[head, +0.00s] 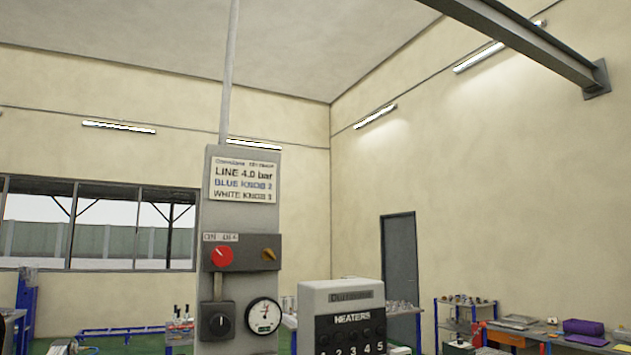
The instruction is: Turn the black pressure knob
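The black pressure knob (218,321) sits low on a grey upright panel (236,230) left of the picture's middle. A white mark on it points about straight up. A round white gauge (264,316) is just right of it; its reading is too small to tell. Above the knob is a grey box with a red knob (222,257) and a small orange-brown lever (268,255). A sign (243,181) at the panel's top reads "LINE 4.0 bar", "BLUE KNOB 2" and a white-knob line, its number unclear. My gripper is not in view.
A light grey box labelled "HEATERS" (342,290), with several numbered black knobs, stands right of the panel, close to the gauge. Workbenches and a shelf rack (466,303) stand far behind at the right. A thin pipe (229,75) rises from the panel.

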